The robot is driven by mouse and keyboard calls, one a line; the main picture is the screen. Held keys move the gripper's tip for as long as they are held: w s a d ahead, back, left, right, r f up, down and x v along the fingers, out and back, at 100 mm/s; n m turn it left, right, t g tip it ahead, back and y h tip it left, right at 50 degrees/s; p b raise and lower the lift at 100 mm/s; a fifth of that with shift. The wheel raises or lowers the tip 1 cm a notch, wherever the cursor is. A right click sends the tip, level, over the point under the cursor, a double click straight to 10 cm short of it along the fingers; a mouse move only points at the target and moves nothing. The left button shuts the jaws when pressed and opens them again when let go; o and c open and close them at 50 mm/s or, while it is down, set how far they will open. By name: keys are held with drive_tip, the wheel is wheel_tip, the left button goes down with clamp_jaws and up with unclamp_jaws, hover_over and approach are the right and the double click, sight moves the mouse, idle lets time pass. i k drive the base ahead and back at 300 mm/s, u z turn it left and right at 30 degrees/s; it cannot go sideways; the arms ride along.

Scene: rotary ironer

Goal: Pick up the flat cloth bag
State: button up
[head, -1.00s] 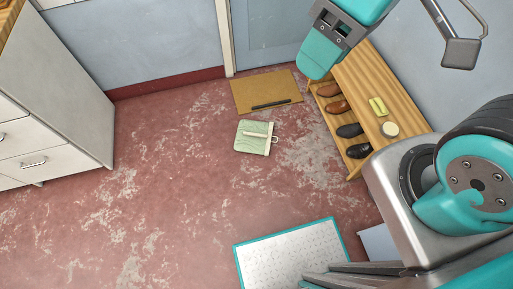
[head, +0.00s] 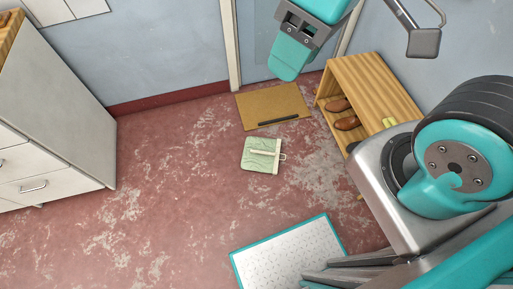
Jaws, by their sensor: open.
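The flat cloth bag (head: 257,155) lies on the red floor near the middle of the head view. My gripper (head: 290,58) shows at the top edge, high and partly cut off, with a dark bracket and a teal tip. It is open, with nothing seen in it, and well apart from the bag. Its far side is hidden.
A brown mat (head: 272,104) with a dark bar on it lies just beyond the bag by the door. A wooden shoe rack (head: 375,68) stands at the right, partly behind my arm. White drawers (head: 60,140) stand at the left. The floor between is clear.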

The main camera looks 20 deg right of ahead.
sight(260, 154)
drive_tip(key=z, duration=0.55)
drive_tip(key=i, duration=0.8)
drive_tip(key=z, duration=0.7)
